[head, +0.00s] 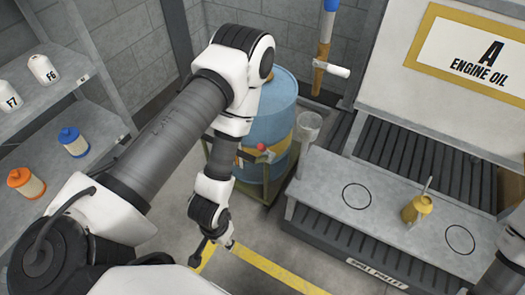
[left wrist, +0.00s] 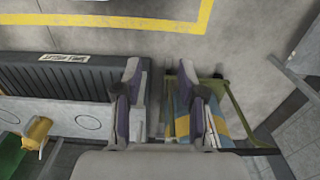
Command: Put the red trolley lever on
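The red knob of the trolley lever (head: 260,147) shows in the head view at the upper front of the trolley, close to my left forearm. The trolley (head: 267,190) is a yellow-green frame holding a blue drum (head: 268,105). My left gripper (head: 215,249) points down over the floor in front of the trolley, apart from the lever. In the left wrist view my left gripper (left wrist: 160,72) has its fingers spread with nothing between them. The trolley (left wrist: 236,112) is on the right there, partly behind a finger; I cannot make out the red knob. My right gripper is out of view.
A bench (head: 320,183) on the right carries a yellow oil can (head: 417,208) between two black circles. Yellow floor line (head: 280,272) crosses clear floor.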

